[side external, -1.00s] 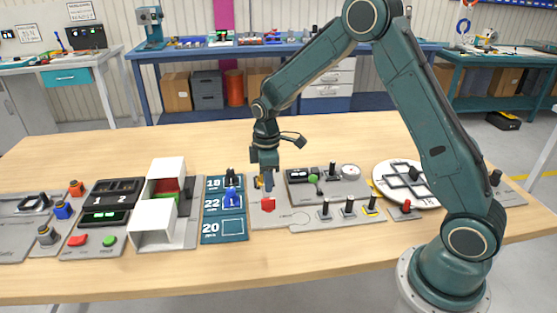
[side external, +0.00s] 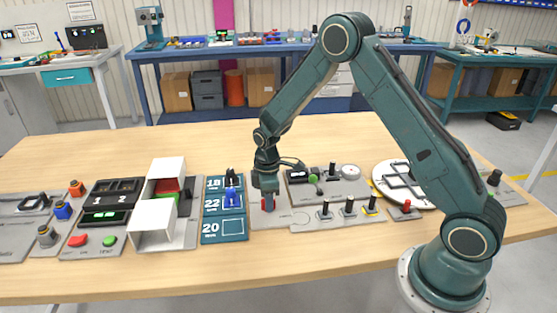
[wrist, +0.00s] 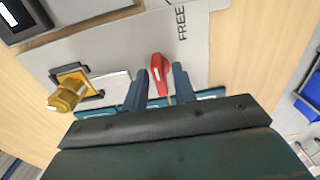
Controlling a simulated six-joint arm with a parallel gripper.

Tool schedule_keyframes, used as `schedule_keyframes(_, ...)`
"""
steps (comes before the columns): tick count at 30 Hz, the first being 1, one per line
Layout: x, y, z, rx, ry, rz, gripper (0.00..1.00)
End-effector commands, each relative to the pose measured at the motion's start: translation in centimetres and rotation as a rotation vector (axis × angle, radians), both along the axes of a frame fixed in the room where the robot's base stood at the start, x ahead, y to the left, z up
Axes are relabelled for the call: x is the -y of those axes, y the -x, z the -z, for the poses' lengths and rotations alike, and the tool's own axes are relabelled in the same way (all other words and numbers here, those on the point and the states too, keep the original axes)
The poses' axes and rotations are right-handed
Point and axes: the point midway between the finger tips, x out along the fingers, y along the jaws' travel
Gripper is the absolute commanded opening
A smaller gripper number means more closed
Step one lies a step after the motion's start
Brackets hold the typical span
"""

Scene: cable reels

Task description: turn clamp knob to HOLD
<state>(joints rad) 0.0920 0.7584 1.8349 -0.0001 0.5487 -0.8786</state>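The clamp knob is a red knob (wrist: 159,70) with a white mark, standing on a light grey panel (wrist: 190,48). In the wrist view the word FREE shows on the panel to the right of and above it; no HOLD label can be read. My gripper (wrist: 162,84) points down at the knob, one finger on each side of it. The fingers look apart from the knob, with narrow gaps.
A yellow knob-like part (wrist: 68,92) in a black frame stands left of the red knob in the wrist view. A blue numbered board (side external: 223,229) lies left of my gripper. Black levers (side external: 348,208) stand to the right. The table (side external: 120,150) behind is clear.

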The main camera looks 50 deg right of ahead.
Motion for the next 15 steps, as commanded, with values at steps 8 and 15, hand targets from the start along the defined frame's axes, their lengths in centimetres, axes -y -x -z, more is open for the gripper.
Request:
schedule_keyframes(8,0.01,-0.01,-0.01,0.000,0.000,0.000,0.10)
schedule_keyframes(15,0.00,-0.01,-0.02,0.000,0.000,-0.004,0.00)
